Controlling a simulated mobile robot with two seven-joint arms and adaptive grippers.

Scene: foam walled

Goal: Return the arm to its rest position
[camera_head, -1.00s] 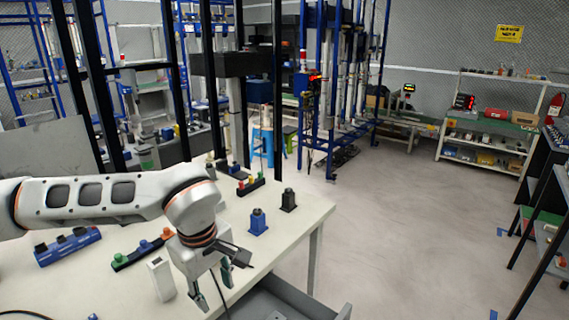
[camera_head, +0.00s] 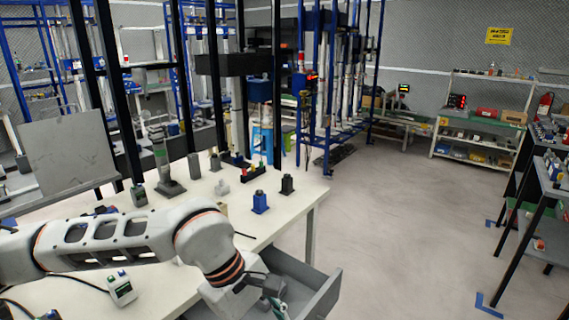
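My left arm comes in from the left and reaches low across the white table (camera_head: 290,212). My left gripper (camera_head: 272,302) is at the bottom edge of the picture, over the open grey drawer (camera_head: 322,299) at the table's front. The gripper is seen from above and partly cut off, so I cannot tell how far its fingers are apart. Nothing is clearly seen in it. My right gripper is not in view.
A blue block (camera_head: 260,203), a black block (camera_head: 287,185) and a rack with coloured knobs (camera_head: 253,174) stand on the table. A small white device (camera_head: 121,289) lies nearer, left of the gripper. Open floor (camera_head: 400,230) is at the right.

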